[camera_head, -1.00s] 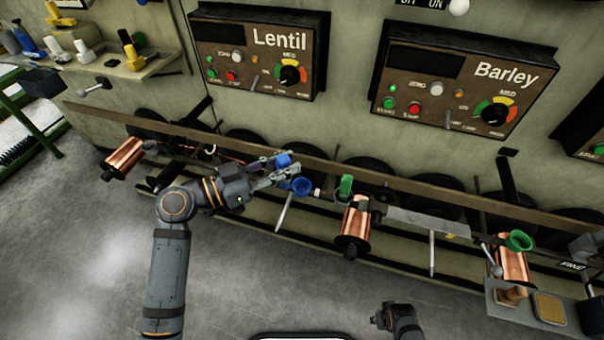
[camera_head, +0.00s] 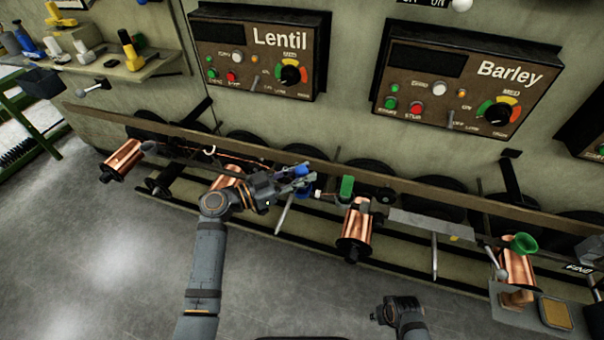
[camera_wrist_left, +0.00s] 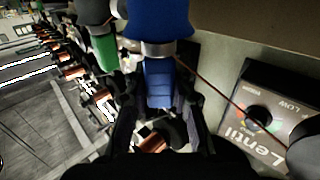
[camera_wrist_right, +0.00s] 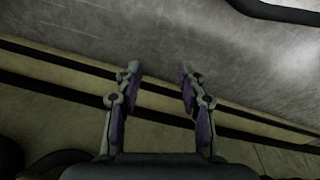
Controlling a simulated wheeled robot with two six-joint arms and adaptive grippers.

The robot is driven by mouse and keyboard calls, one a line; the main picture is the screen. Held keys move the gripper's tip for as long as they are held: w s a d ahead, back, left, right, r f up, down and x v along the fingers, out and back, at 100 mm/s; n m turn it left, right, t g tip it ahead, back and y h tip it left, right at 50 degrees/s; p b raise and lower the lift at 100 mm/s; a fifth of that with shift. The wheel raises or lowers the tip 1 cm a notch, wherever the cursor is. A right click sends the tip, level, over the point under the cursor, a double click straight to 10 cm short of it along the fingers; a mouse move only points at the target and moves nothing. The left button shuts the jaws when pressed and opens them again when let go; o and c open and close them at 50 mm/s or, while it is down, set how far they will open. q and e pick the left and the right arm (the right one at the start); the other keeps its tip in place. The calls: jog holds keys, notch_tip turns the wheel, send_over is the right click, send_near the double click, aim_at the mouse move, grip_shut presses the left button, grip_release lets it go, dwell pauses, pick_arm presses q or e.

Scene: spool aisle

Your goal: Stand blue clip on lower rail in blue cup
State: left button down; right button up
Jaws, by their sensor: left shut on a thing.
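My left gripper (camera_head: 290,178) is shut on the blue clip (camera_head: 300,170) at the lower rail (camera_head: 330,172). In the left wrist view the clip (camera_wrist_left: 160,85) sits between the two fingers. The blue cup (camera_head: 307,189) is right beside the clip and partly hidden by the gripper. A large blue shape, seemingly the cup (camera_wrist_left: 160,20), is just beyond the clip in the left wrist view, with a grey band between them. I cannot tell whether the clip is inside the cup. My right gripper (camera_wrist_right: 160,75) is open and empty over the floor.
A green clip (camera_head: 346,186) stands right of the blue cup. Copper spools (camera_head: 355,225) hang below the rail. A green cup (camera_head: 524,243) is farther right. The Lentil panel (camera_head: 262,50) and Barley panel (camera_head: 455,80) are on the wall above. The floor in front is clear.

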jog(key=shift+r, duration=0.1)
pick_arm(q)
jog(key=shift+f, duration=0.1)
jog(key=c, duration=1.1)
grip_release()
pick_arm(e)
jog(key=shift+w+a+r, duration=0.1)
jog(key=shift+w+r, duration=0.05)
jog(key=shift+r, duration=0.1)
pick_arm(q)
jog(key=shift+r, duration=0.2)
jog(key=b+v, duration=0.1)
jog(key=v, duration=1.1)
jog(key=shift+f, duration=0.1)
pick_arm(e)
jog(key=shift+w+a+r, duration=0.15)
jog(key=shift+r, duration=0.4)
jog(key=shift+w+a+r, duration=0.1)
jog(key=shift+a+r, duration=0.05)
jog(key=shift+r, duration=0.4)
